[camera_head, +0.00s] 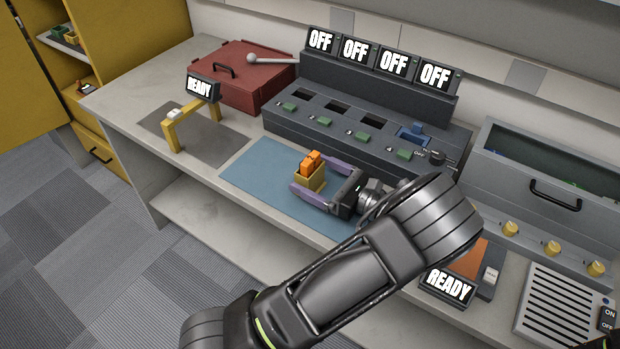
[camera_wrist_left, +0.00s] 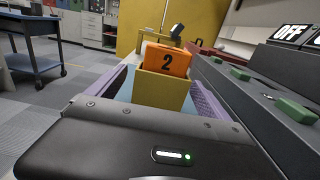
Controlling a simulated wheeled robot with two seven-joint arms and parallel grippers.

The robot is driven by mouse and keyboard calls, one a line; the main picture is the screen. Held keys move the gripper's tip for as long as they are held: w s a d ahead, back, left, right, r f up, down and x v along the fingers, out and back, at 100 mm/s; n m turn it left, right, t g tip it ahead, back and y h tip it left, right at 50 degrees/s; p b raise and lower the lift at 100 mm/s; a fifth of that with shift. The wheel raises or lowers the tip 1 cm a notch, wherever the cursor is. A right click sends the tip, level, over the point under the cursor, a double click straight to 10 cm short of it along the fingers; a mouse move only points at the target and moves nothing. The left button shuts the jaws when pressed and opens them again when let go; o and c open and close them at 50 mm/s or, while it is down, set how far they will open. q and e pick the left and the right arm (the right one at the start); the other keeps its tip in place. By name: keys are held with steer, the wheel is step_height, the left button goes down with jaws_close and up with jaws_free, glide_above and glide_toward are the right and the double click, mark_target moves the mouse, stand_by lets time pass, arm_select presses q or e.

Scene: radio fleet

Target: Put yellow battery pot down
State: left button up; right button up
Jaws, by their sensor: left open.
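The yellow battery pot (camera_head: 309,180) stands upright on the blue mat (camera_head: 257,178), with an orange battery (camera_head: 312,161) in it. In the left wrist view the pot (camera_wrist_left: 160,91) shows between the fingers, and the battery (camera_wrist_left: 167,60) bears a "2". My left gripper (camera_head: 310,180) is open, its purple fingers on either side of the pot; whether they touch it I cannot tell. The pot's underside contact is partly hidden by the near finger.
A dark charger block (camera_head: 352,131) with several slots and "OFF" signs stands behind the mat. A yellow arch (camera_head: 172,134) with a "READY" sign and a red box (camera_head: 243,78) are at left. A grey bin (camera_head: 537,165) is at right. The mat's left part is clear.

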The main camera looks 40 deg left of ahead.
arm_select(q)
steer(key=a+p, duration=0.1)
steer(key=a, duration=0.3)
steer(key=shift+a, duration=0.15)
stand_by(0.4)
steer(key=c, duration=1.6)
steer(key=shift+r, duration=0.15)
step_height(320, 180, up, 10)
steer(key=shift+f, duration=0.1)
